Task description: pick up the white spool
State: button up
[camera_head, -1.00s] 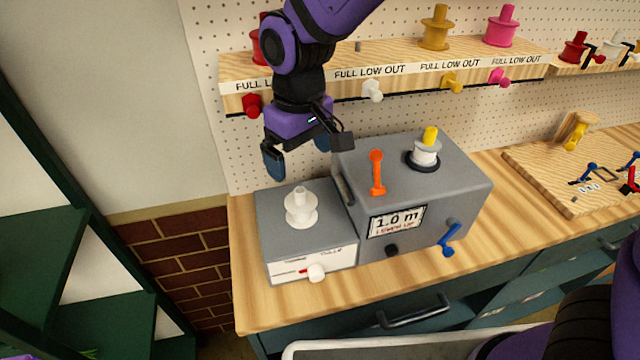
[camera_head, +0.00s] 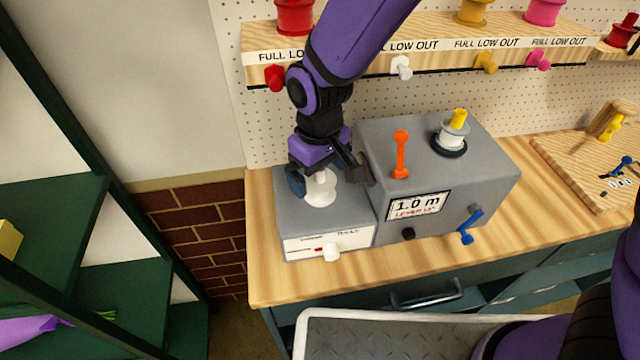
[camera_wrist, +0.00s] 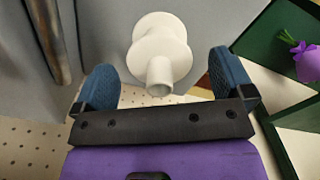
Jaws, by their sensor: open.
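The white spool (camera_head: 321,190) stands upright on the low grey box (camera_head: 350,212) at the left of the bench. In the wrist view the spool (camera_wrist: 160,42) shows its flange and its narrow post, which points toward my gripper. My gripper (camera_head: 322,182) is just above and around the top of the spool in the head view. In the wrist view my gripper's blue fingers (camera_wrist: 160,88) are apart, one on each side of the post, with gaps on both sides. The purple wrist hides part of the spool's top in the head view.
A taller grey machine (camera_head: 485,175) with an orange lever (camera_head: 401,155), a blue crank (camera_head: 470,226) and another white spool with a yellow top (camera_head: 453,132) stands close on the right. A shelf (camera_head: 430,55) with coloured spools is behind. Green shelving (camera_head: 60,220) is at left.

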jog(key=shift+f, duration=1.25)
jog(key=c, duration=1.1)
jog(key=shift+r, duration=0.2)
